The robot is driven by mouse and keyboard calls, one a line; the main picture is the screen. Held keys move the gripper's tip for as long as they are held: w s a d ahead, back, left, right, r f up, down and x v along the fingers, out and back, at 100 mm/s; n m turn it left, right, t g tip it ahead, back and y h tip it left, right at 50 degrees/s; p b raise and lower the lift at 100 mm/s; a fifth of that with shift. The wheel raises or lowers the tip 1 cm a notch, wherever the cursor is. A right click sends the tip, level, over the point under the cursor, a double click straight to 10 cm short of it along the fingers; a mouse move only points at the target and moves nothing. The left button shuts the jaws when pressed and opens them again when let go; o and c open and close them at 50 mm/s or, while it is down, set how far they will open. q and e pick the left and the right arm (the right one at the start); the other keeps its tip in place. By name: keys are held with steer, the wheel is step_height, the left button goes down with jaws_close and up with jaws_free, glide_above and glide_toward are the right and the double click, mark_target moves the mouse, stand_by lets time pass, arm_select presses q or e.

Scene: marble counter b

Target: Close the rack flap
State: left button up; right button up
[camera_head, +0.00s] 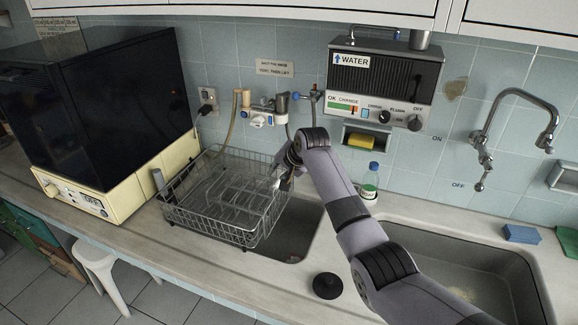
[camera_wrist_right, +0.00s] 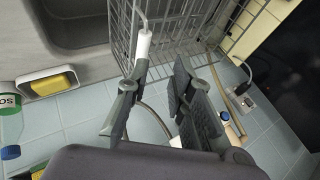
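The wire dish rack (camera_head: 222,225) stands on the counter, partly over the left sink basin. Its wire mesh also shows at the top of the right wrist view (camera_wrist_right: 178,35). A thin rod with a white grip (camera_wrist_right: 143,44) shows there, close to the tip of one finger. I cannot tell which wire panel is the flap or how far it is open. My right gripper (camera_head: 280,178) is at the rack's back right corner. In the wrist view its fingers (camera_wrist_right: 157,85) are apart, with nothing clearly held between them. My left gripper is in neither view.
A cream appliance with a dark cover (camera_head: 110,110) stands left of the rack. A water heater (camera_head: 385,85) hangs on the wall behind. A green-labelled bottle (camera_head: 370,183) stands behind my right arm. A black stopper (camera_head: 327,286) lies on the front counter.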

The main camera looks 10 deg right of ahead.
steer(key=d+v, duration=0.1)
steer(key=v, duration=0.5)
steer(key=shift+f, duration=0.2)
steer(key=shift+f, duration=0.1)
